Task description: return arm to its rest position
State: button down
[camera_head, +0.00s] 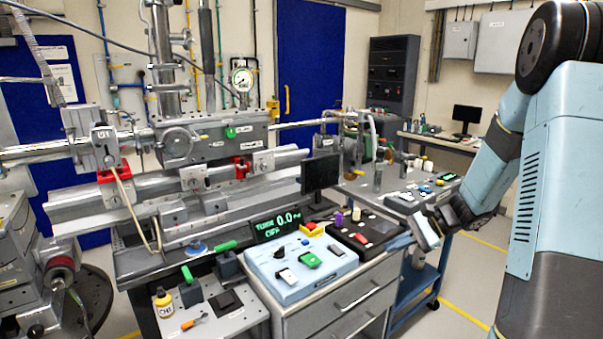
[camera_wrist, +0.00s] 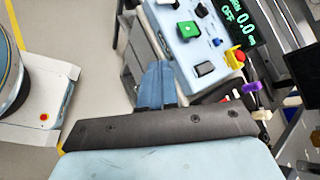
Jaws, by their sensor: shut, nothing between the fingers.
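My arm reaches in from the right in the head view, light blue and dark grey. My gripper (camera_head: 428,229) hangs near the right end of the control bench, in front of the blue cart (camera_head: 412,291). In the wrist view my gripper (camera_wrist: 157,68) shows two blue fingers side by side, closed together with nothing held. The fingers point toward the drawer cabinet under the light blue control panel (camera_wrist: 190,30). I cannot tell from these frames whether the fingertips touch anything; floor and cabinet show around them.
The control panel (camera_head: 302,268) with switches sits on the drawer cabinet (camera_head: 350,300). A small monitor (camera_head: 321,173) and a green display (camera_head: 279,225) stand behind it. Open floor (camera_head: 465,295) shows at right.

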jog(key=s+r+n+t+h, duration=0.2)
jog(key=s+r+n+h, duration=0.3)
jog(key=s+r, duration=0.5)
jog(key=s+a+r+n+t+h, duration=0.1)
jog(key=s+r+n+h, duration=0.5)
jog(key=s, duration=0.9)
notch_tip(320, 180, up, 4)
jog(key=shift+a+f+n+t, duration=0.1)
jog(key=shift+a+n+t, duration=0.1)
jog(key=shift+n+t, duration=0.3)
